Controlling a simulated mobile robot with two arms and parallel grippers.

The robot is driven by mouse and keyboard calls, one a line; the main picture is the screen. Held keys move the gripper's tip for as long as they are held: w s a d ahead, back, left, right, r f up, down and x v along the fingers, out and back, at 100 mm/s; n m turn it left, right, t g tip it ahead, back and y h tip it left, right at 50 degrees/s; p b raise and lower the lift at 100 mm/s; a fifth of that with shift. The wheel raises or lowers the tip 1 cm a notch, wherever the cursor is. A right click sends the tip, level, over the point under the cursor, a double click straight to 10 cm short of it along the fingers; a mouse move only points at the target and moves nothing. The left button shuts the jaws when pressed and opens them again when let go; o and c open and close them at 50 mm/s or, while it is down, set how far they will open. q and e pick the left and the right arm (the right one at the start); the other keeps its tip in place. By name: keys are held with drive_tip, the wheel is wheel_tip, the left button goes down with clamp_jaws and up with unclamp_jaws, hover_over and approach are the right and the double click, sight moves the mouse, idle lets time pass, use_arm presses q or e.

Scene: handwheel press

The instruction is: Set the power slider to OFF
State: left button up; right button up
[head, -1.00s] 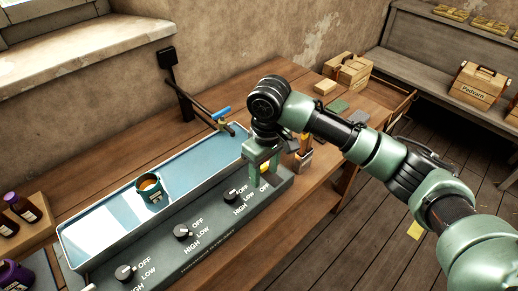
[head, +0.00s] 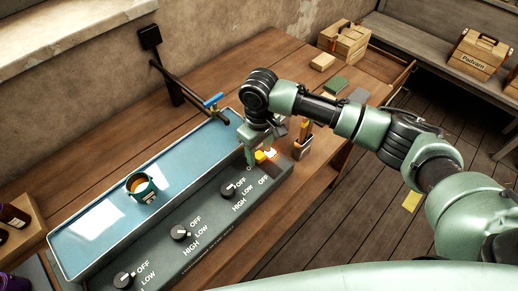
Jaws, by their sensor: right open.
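The grey control panel (head: 165,262) runs along the front of the blue tray. At its right end an orange-yellow lit piece (head: 266,156), apparently the power slider, shows beside my right gripper. An OFF label (head: 263,180) is on the panel just in front of it. My right gripper (head: 251,155) is open and points down at the panel's right end, at the left of the lit piece. Whether it touches the piece cannot be told. The gripper hides part of this area, and the slider's exact setting cannot be read. My left gripper is not in view.
Several black knobs, one of them here (head: 228,189), line the panel with OFF, LOW and HIGH marks. A blue-handled tap (head: 213,101) is behind. A small holder (head: 302,146) stands right of the gripper.

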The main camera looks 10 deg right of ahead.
drive_tip(key=shift+s, duration=0.1)
drive_tip(key=c, duration=1)
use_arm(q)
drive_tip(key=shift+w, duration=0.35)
use_arm(e)
clamp_jaws()
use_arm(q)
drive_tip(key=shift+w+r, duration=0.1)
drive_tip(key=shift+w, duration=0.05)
